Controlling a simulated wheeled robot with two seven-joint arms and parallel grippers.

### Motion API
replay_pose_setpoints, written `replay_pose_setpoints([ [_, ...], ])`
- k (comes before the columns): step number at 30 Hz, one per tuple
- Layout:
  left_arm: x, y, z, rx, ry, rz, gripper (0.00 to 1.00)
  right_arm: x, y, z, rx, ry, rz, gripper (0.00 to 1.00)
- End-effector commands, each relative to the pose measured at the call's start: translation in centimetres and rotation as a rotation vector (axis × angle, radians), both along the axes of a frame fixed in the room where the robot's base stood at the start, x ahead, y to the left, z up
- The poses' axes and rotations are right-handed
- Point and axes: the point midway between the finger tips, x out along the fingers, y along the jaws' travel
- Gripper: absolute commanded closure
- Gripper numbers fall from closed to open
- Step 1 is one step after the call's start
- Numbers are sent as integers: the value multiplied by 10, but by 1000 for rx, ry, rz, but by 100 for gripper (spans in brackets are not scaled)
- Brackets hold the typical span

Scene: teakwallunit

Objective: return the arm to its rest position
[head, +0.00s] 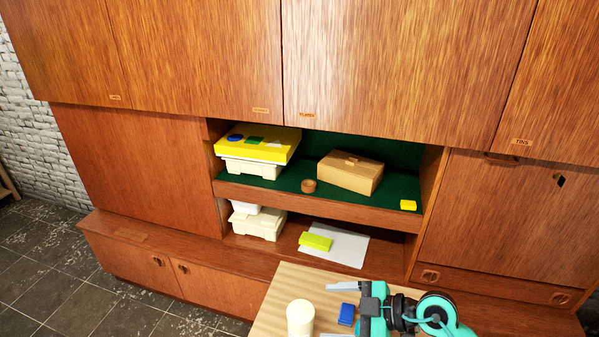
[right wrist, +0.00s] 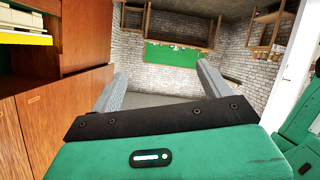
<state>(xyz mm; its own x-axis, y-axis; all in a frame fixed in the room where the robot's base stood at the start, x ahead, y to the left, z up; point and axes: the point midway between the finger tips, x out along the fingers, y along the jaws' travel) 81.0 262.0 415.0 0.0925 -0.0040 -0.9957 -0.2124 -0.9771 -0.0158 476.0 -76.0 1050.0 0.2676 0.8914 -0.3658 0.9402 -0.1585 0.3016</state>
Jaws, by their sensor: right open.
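My right gripper (head: 326,311) is at the bottom of the head view, over the light wood table (head: 275,310), its fingers pointing left. In the right wrist view the fingers (right wrist: 160,82) stand wide apart with nothing between them. In the head view a blue block (head: 346,314) shows between the fingers, but the wrist view shows it is not held. A cream cylinder (head: 300,318) stands on the table just left of the fingertips. My left gripper is not in view.
The wall unit's open shelves hold a yellow-lidded box (head: 262,146), a wooden box (head: 350,173), a small brown cup (head: 308,186) and a yellow block (head: 408,205). Below are white boxes (head: 258,224) and a yellow-green block (head: 315,241) on a pale sheet (head: 348,248). Tiled floor lies at left.

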Motion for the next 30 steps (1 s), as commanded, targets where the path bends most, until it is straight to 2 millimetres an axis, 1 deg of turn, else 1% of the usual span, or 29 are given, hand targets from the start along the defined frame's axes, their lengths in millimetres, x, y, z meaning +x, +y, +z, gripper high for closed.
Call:
replay_pose_setpoints([
  [1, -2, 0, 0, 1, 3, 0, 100, -3, 7, 16, 95, -52, -14, 20],
  [3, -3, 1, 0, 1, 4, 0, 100, -2, 12, 41, 230, -136, -56, 20],
  [5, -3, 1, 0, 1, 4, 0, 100, -1, 11, 62, 337, -202, -109, 20],
  [7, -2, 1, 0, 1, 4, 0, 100, 2, 4, 83, 449, -269, -194, 20],
  [9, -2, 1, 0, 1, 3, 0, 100, 6, -8, 101, 543, -325, -298, 20],
  [11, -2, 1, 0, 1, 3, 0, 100, 10, -22, 113, 611, -362, -400, 20],
  [12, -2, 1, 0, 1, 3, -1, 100, 13, -33, 119, 646, -381, -475, 20],
  [14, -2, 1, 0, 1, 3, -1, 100, 17, -50, 124, 687, -397, -593, 20],
  [15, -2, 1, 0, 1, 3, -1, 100, 20, -63, 124, 706, -401, -677, 20],
  [17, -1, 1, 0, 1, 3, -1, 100, 23, -83, 121, 716, -396, -803, 20],
  [18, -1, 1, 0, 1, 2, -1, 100, 24, -96, 117, 716, -385, -887, 20],
  [20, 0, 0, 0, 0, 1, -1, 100, 25, -115, 107, 699, -356, -1015, 20],
  [22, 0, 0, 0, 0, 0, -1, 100, 23, -136, 91, 657, -306, -1156, 20],
  [24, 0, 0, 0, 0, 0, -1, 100, 17, -155, 69, 594, -234, -1285, 20],
  [26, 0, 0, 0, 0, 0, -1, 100, 10, -168, 48, 523, -160, -1382, 20],
  [27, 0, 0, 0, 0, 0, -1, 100, 3, -175, 32, 467, -103, -1438, 20],
  [29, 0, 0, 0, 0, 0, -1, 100, -10, -184, 9, 375, -10, -1509, 20],
  [30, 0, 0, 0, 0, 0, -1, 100, -20, -188, -7, 308, 57, -1544, 20],
])
